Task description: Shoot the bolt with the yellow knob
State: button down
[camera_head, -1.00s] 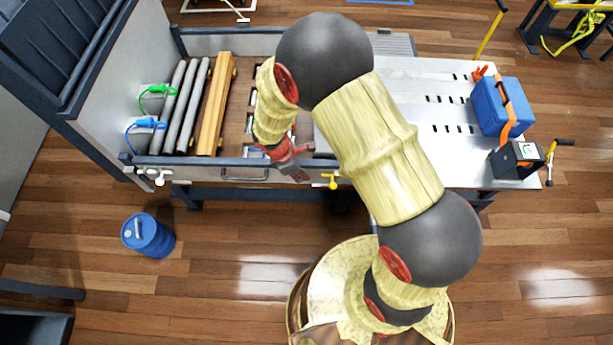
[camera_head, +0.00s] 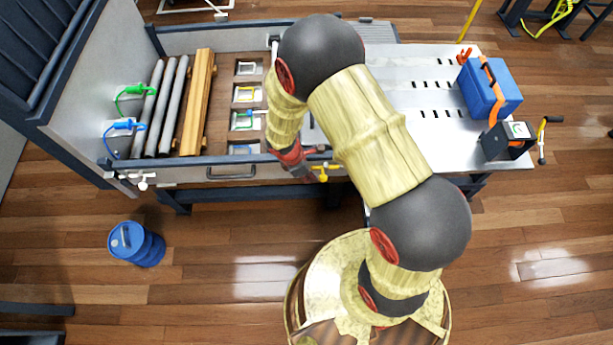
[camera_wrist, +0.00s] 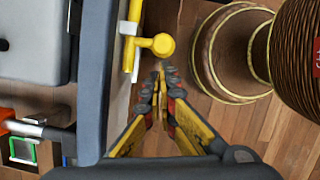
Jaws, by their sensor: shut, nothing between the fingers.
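The bolt with the yellow knob (camera_head: 323,170) is on the front side rail, right of the handle. In the wrist view the round yellow knob (camera_wrist: 162,45) sticks out sideways from a yellow bar on a pale plate. My gripper (camera_wrist: 160,75) is shut and empty. Its fingertips are just below the knob in the wrist picture, apart from it or barely touching; I cannot tell which. In the head view my gripper (camera_head: 305,174) is left of the yellow knob and partly hidden by my arm.
A bolt with a white knob (camera_head: 142,183) is at the left end of the front rail (camera_head: 185,165). A handle (camera_head: 231,171) lies between. Pipes and timber (camera_head: 198,100) lie on the bed. A blue toolbox (camera_head: 489,88) stands at right. A blue drum (camera_head: 136,243) stands on the floor.

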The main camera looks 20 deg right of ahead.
aim_at(323, 177)
jog(key=d, duration=0.2)
jog(key=s+d, duration=0.1)
jog(key=d, duration=0.1)
jog(key=shift+s+d, duration=0.2)
jog(key=shift+a, duration=0.1)
jog(key=a+r+p, duration=0.5)
jog(key=a+r, duration=0.1)
jog(key=r, duration=0.4)
jog(key=shift+w+a+r, duration=0.2)
jog(key=shift+w+a, duration=0.15)
jog(key=shift+w, duration=0.05)
dwell(0.4)
